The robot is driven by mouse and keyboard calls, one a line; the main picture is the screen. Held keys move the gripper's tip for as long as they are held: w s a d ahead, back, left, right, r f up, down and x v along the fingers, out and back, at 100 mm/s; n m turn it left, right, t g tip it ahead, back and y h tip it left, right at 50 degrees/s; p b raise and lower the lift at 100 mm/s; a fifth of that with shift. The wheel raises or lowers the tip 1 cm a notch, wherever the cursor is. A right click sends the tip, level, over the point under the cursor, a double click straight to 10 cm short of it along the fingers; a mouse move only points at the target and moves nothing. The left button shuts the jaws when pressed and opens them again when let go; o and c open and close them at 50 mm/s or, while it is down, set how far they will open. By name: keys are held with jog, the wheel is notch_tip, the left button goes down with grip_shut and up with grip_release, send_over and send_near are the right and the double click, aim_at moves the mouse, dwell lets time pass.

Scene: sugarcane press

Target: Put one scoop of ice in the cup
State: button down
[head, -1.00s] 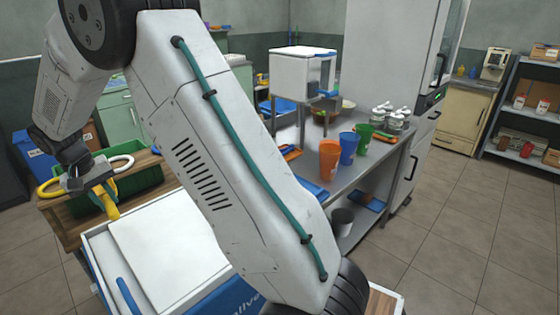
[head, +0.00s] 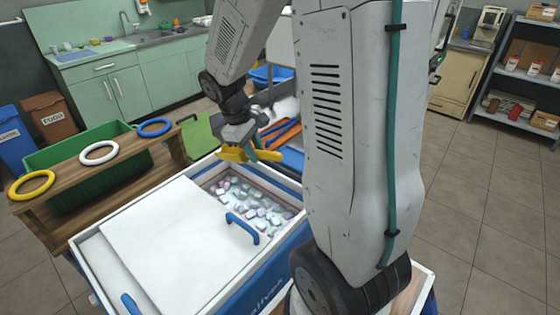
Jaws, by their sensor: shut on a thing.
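My gripper (head: 243,145) is shut on a yellow tool (head: 236,155), which looks like the scoop, though its shape is partly hidden. It hangs above the far edge of a white and blue ice chest (head: 103,272). The chest's white lid (head: 165,235) covers the near left part. Ice cubes (head: 252,203) lie in the uncovered part at the right, a little below and in front of the gripper. No cup can be made out now; my arm hides much of the worktop.
A wooden stand (head: 50,207) with yellow, white and blue rings and a green bin (head: 85,165) is at the left. Orange trays (head: 284,132) lie behind the chest. A sink counter (head: 150,78) is at the back. Tiled floor is free at the right.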

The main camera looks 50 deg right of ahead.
aim_at(275, 157)
jog(key=shift+n+h, duration=0.3)
jog(key=shift+n, duration=0.6)
jog(key=s, duration=0.2)
jog(key=s+d, duration=0.1)
jog(key=s, duration=0.2)
jog(key=s+f, duration=0.1)
jog(key=s, duration=0.1)
jog(key=shift+s+d, duration=0.3)
jog(key=shift+d, duration=0.05)
jog(key=shift+w+f+g+h, duration=0.7)
jog(key=shift+f+g, duration=0.8)
jog(key=shift+f, duration=7.7)
jog(key=shift+w+a, duration=1.3)
jog(key=shift+w, duration=1.2)
jog(key=shift+s+d+r+t+y, duration=0.4)
jog(key=shift+s+r+t, duration=0.4)
jog(key=shift+r, duration=2.1)
jog(key=shift+s+d+r+t+y, duration=0.45)
jog(key=shift+s+r, duration=0.6)
jog(key=shift+r, duration=1.9)
jog(key=shift+s+d+r+t+y, duration=0.25)
jog(key=shift+s+r+t, duration=0.6)
jog(key=shift+r, duration=2.05)
jog(key=shift+s, duration=0.1)
